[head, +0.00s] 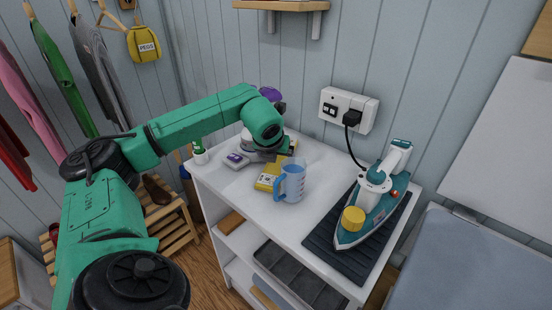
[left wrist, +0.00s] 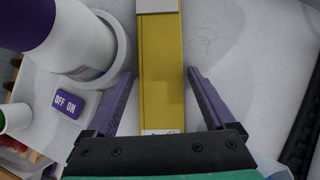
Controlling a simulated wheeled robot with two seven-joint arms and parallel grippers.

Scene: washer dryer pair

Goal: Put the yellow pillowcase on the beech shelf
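A yellow folded item (head: 268,181) with a pale label, which looks like the pillowcase, lies on the white cabinet top (head: 325,170), partly behind a jug. In the left wrist view it is a long yellow strip (left wrist: 161,75) between the two purple fingers of my left gripper (left wrist: 160,73), with a gap on each side. That gripper is open and empty, above the cabinet top; in the head view its fingers are mostly hidden by my arm. The beech shelf (head: 280,5) is on the wall at the top, on pale brackets, only its lower part in view. My right gripper is not in view.
A clear jug of blue liquid (head: 291,183) stands close beside the yellow item. An iron (head: 366,208) rests on a dark mat (head: 325,248), plugged into a wall socket (head: 347,108). A white container with purple (left wrist: 82,45) is close to the left finger.

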